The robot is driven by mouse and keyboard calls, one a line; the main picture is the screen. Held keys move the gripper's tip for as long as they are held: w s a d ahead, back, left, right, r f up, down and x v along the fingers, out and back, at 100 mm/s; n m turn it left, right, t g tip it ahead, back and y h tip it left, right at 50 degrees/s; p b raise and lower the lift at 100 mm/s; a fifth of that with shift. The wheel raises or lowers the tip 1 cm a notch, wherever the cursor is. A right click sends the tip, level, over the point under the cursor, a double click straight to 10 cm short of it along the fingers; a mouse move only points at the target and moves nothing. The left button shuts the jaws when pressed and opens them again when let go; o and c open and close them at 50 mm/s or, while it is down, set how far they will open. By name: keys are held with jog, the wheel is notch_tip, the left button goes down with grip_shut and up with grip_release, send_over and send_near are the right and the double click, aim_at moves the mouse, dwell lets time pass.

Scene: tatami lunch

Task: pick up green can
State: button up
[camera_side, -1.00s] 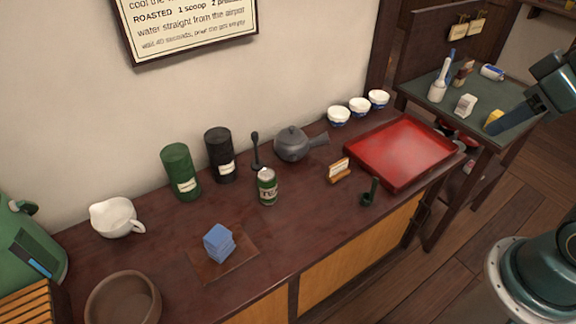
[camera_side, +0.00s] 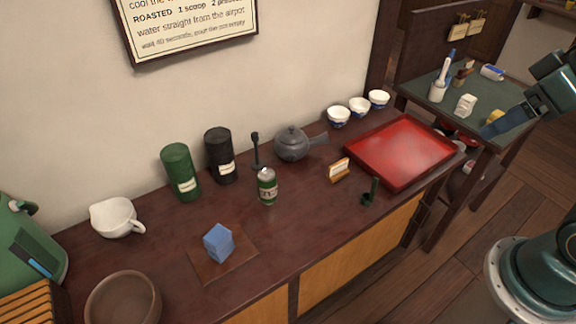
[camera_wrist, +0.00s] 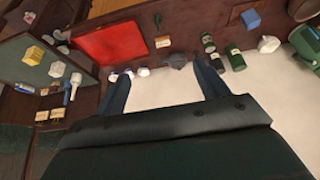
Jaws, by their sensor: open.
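The green can (camera_side: 267,187), small with a pale label and a light top, stands upright near the middle of the dark counter, in front of the teapot. It also shows in the wrist view (camera_wrist: 208,43), beyond my right finger. A taller dark green canister (camera_side: 180,172) with a label stands upright to its left in the side view. My gripper (camera_wrist: 160,68) is open and empty, its two fingers wide apart, well away from the can. In the side view my arm is at the far right, over the side table; the fingers are hard to make out there.
A black canister (camera_side: 220,155) and grey teapot (camera_side: 292,144) stand behind the can. A red tray (camera_side: 400,150), card holder (camera_side: 339,170) and dark green scoop-like item (camera_side: 371,193) are to its right. A blue block (camera_side: 219,243) lies front left. Counter directly before the can is clear.

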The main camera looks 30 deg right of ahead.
jog(key=n+g+y, duration=0.3)
jog(key=n+y, duration=0.1)
jog(key=n, duration=0.7)
send_over(270, 174)
jog(key=s+d, duration=0.2)
jog(key=d, duration=0.1)
notch_tip(270, 174, down, 23)
jog(key=shift+f, duration=0.2)
jog(key=shift+w, duration=0.1)
jog(key=shift+x, duration=4.25)
jog(key=shift+d+f, duration=0.1)
jog(key=shift+f, duration=0.05)
